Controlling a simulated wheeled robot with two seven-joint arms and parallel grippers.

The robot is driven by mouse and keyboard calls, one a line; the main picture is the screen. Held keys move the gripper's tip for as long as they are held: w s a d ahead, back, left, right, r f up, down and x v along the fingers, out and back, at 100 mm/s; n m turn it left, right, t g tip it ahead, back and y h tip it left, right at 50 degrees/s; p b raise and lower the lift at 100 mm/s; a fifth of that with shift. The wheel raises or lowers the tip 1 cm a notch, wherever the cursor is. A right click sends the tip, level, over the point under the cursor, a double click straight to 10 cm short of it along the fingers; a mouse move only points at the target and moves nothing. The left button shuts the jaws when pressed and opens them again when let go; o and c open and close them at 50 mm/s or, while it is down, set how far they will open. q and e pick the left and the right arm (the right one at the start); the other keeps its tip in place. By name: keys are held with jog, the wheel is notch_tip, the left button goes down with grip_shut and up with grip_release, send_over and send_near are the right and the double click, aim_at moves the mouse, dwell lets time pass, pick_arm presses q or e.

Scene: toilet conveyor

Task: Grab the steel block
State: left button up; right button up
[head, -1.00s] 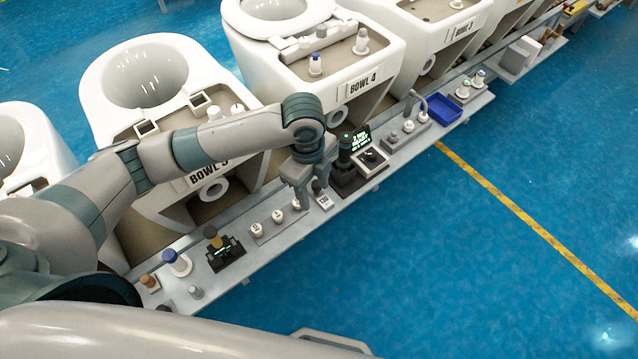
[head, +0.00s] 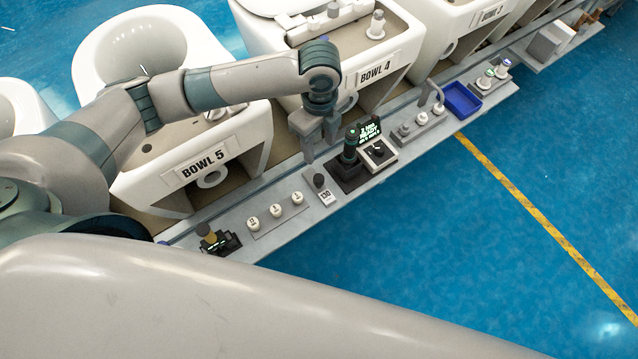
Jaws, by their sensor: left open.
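My left gripper (head: 320,150) is open and empty, pointing down over the long grey bench near BOWL 4. Below it on the bench is a small dark grey piece (head: 319,181) beside a white label (head: 327,198) reading 130. The gripper is apart from this piece, above it. A larger plain grey block (head: 543,44) stands on a shelf at the upper right, far from the gripper. I cannot tell for certain which of these is the steel block. My right gripper is not in view.
Right of the left gripper stand a black device with a green screen (head: 364,132) and a dark joystick (head: 349,158). Several white knobs (head: 275,210) sit to the left. A blue tray (head: 462,99) lies farther right. White bowls line the bench's back; blue floor is clear in front.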

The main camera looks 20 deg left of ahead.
aim_at(319, 178)
pick_arm(q)
notch_tip(319, 178, down, 12)
jog(key=shift+f+p, duration=0.15)
jog(key=shift+p, duration=1.05)
jog(key=shift+a+f+p, duration=0.1)
jog(key=shift+f+p, duration=0.35)
jog(key=shift+f, duration=0.15)
jog(key=shift+f+p, duration=0.5)
jog(key=shift+f, duration=1.45)
grip_shut()
